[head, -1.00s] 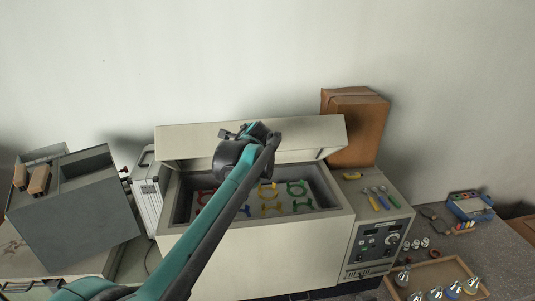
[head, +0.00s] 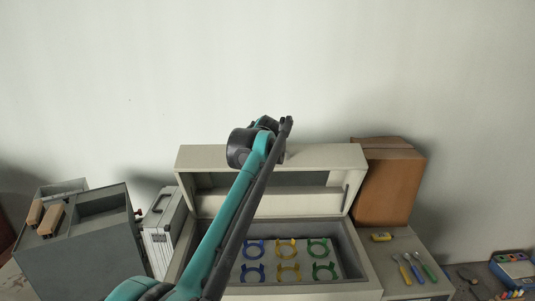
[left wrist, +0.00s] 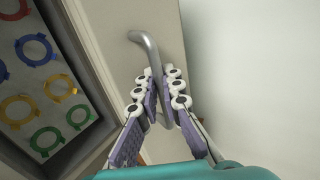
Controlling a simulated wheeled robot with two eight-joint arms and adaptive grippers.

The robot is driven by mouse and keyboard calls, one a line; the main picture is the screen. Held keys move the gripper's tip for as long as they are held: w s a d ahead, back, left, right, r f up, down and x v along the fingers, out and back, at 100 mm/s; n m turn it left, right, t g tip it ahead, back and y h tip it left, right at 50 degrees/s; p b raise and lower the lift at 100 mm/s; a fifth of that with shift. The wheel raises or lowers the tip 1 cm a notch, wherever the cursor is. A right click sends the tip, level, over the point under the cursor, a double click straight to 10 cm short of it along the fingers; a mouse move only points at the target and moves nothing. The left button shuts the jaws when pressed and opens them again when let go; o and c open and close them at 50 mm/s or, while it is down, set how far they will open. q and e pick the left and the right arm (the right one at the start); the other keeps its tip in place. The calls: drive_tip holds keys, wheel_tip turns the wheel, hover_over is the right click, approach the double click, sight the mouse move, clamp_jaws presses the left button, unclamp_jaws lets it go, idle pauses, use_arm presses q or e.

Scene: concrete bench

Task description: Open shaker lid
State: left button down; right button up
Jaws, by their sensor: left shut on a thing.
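The shaker (head: 372,266) is a cream box whose lid (head: 325,160) stands raised at the back. Coloured ring clamps (head: 287,247) show on the platform inside. In the left wrist view, the lid (left wrist: 166,15) has a bent grey metal handle (left wrist: 143,41). My left gripper (left wrist: 159,88) has its fingers on both sides of the handle and is shut on it. In the head view, my left arm reaches across the shaker opening to the lid's top edge, and its wrist hides the handle. My right gripper is not in view.
A brown cardboard box (head: 388,185) stands right of the lid. A grey metal box (head: 85,245) and a silver case (head: 160,240) stand at left.

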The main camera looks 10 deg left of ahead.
use_arm(q)
drive_tip(key=c, duration=1.6)
unclamp_jaws()
drive_tip(key=shift+c, duration=0.2)
drive_tip(key=v, duration=1.1)
drive_tip(key=shift+s+r, duration=0.2)
drive_tip(key=shift+s, duration=0.15)
drive_tip(key=shift+d, duration=0.1)
